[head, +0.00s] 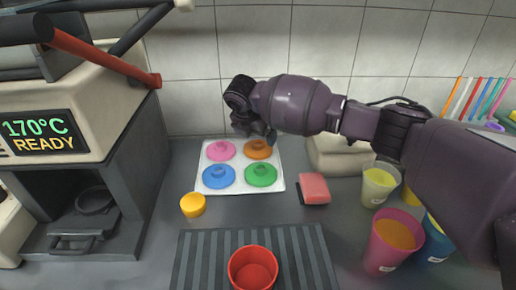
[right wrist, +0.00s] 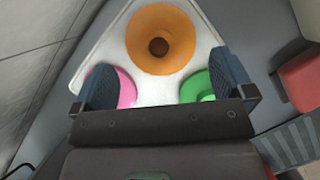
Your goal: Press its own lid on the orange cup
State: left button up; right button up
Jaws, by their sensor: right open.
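The orange lid (head: 257,149) lies at the back right of a white tray (head: 273,184) with pink (head: 220,150), blue (head: 219,176) and green (head: 261,174) lids. My right gripper (head: 256,132) is above the tray's back edge, by the orange lid. In the right wrist view the right gripper (right wrist: 163,82) is open and empty, with the orange lid (right wrist: 161,39) ahead of the gap between its fingers. My left gripper is not in view.
A ribbed dark mat (head: 205,262) lies in front. A small yellow-orange piece (head: 193,204) and a red sponge (head: 314,188) lie near the tray. Pink (head: 387,250), blue (head: 436,246) and pale (head: 377,184) cups stand at right. A grey machine (head: 130,160) stands at left.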

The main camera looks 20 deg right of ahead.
aim_at(258, 143)
jog(key=b+x, duration=0.1)
jog(key=x, duration=0.4)
jog(key=shift+s+a+f+b, duration=0.15)
jog(key=shift+a+b, duration=0.05)
jog(key=shift+b, duration=0.15)
jog(key=shift+d+f, duration=0.1)
jog(key=shift+f, duration=0.05)
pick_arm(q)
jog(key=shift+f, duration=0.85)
pick_arm(e)
jog(key=shift+r, duration=0.2)
jog(key=c, duration=0.4)
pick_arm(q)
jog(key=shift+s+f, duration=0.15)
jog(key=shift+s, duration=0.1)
pick_arm(e)
jog(key=shift+c, duration=0.6)
